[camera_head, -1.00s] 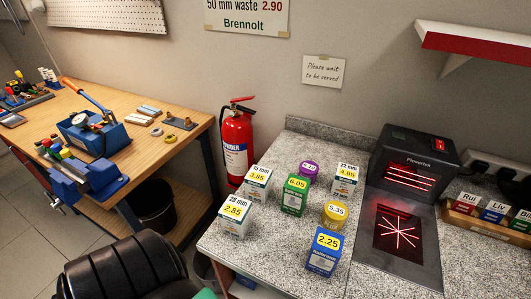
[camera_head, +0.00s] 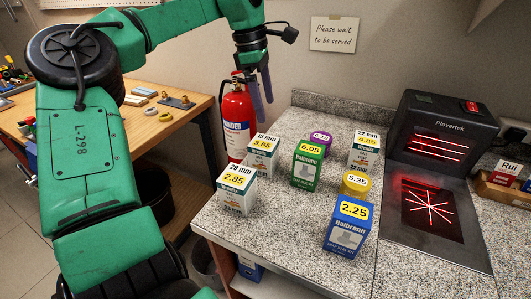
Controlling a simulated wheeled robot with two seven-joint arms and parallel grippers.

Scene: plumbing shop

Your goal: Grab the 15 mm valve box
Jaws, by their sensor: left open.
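The 15 mm box (camera_head: 262,160), white with a yellow 3.85 label, stands upright at the left back of the speckled counter (camera_head: 300,238). My left gripper (camera_head: 262,105) hangs fingers down, open and empty, above and behind that box in the picture, in front of the wall and fire extinguisher. It does not touch the box. My right gripper is not in view.
The 28 mm box (camera_head: 236,190) stands just in front of the 15 mm box. A green box (camera_head: 306,170), a purple-lidded tub (camera_head: 321,137), a 22 mm box (camera_head: 364,152), a yellow tub (camera_head: 355,184) and a blue box (camera_head: 346,232) stand right. A scanner (camera_head: 440,140) is farther right. A red extinguisher (camera_head: 237,118) stands behind.

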